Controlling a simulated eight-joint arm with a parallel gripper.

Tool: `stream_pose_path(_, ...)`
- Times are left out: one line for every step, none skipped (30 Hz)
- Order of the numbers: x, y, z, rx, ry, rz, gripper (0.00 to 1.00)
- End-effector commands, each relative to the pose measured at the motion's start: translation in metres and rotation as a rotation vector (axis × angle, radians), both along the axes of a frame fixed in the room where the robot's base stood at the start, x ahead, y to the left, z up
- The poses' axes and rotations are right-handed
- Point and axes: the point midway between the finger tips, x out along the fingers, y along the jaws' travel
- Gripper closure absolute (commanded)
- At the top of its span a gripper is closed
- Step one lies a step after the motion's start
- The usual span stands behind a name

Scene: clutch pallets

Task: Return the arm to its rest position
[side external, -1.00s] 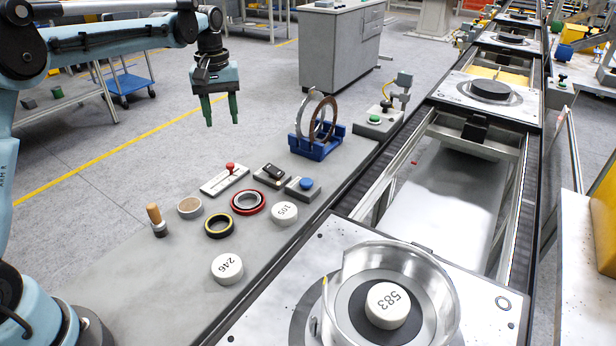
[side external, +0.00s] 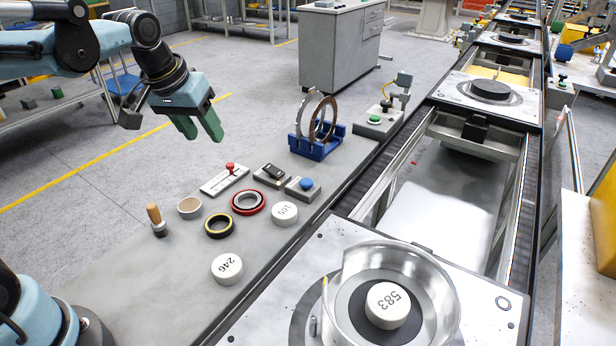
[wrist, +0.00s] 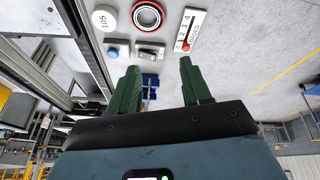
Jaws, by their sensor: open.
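My gripper (side external: 204,130) hangs in the air at the upper left of the side external view, tilted, with its two green fingers apart and nothing between them. It is above and to the left of the bench with the small parts, clear of everything. In the wrist view my gripper (wrist: 158,88) shows both green fingers spread, with a gap between them. Part of the blue ring stand shows through that gap, farther off.
The bench (side external: 150,285) holds white discs 246 (side external: 227,268) and 105 (side external: 284,213), several rings, a red-knobbed slide (side external: 225,180), a blue-button box (side external: 303,188) and a blue ring stand (side external: 317,148). Disc 583 (side external: 388,304) sits inside a clear ring on the conveyor pallet (side external: 255,318).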

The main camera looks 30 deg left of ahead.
Motion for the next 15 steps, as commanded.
stream_pose_path(-0.012,-0.005,-0.003,0.011,-0.026,-0.033,0.52)
stream_pose_path(-0.018,-0.008,-0.006,0.018,-0.043,-0.054,0.52)
stream_pose_path(-0.026,-0.011,-0.009,0.028,-0.063,-0.080,0.52)
stream_pose_path(-0.032,-0.014,-0.012,0.036,-0.080,-0.100,0.52)
stream_pose_path(-0.038,-0.016,-0.014,0.044,-0.096,-0.120,0.52)
stream_pose_path(-0.045,-0.019,-0.019,0.054,-0.117,-0.145,0.52)
stream_pose_path(-0.050,-0.021,-0.022,0.061,-0.134,-0.162,0.52)
stream_pose_path(-0.055,-0.023,-0.025,0.068,-0.147,-0.179,0.52)
stream_pose_path(-0.060,-0.025,-0.029,0.077,-0.166,-0.200,0.52)
stream_pose_path(-0.064,-0.027,-0.032,0.084,-0.178,-0.215,0.52)
stream_pose_path(-0.068,-0.028,-0.035,0.090,-0.189,-0.228,0.52)
stream_pose_path(-0.071,-0.029,-0.039,0.097,-0.203,-0.242,0.52)
stream_pose_path(-0.074,-0.030,-0.041,0.101,-0.211,-0.253,0.52)
stream_pose_path(-0.076,-0.031,-0.043,0.106,-0.218,-0.261,0.52)
stream_pose_path(-0.078,-0.032,-0.045,0.110,-0.227,-0.269,0.52)
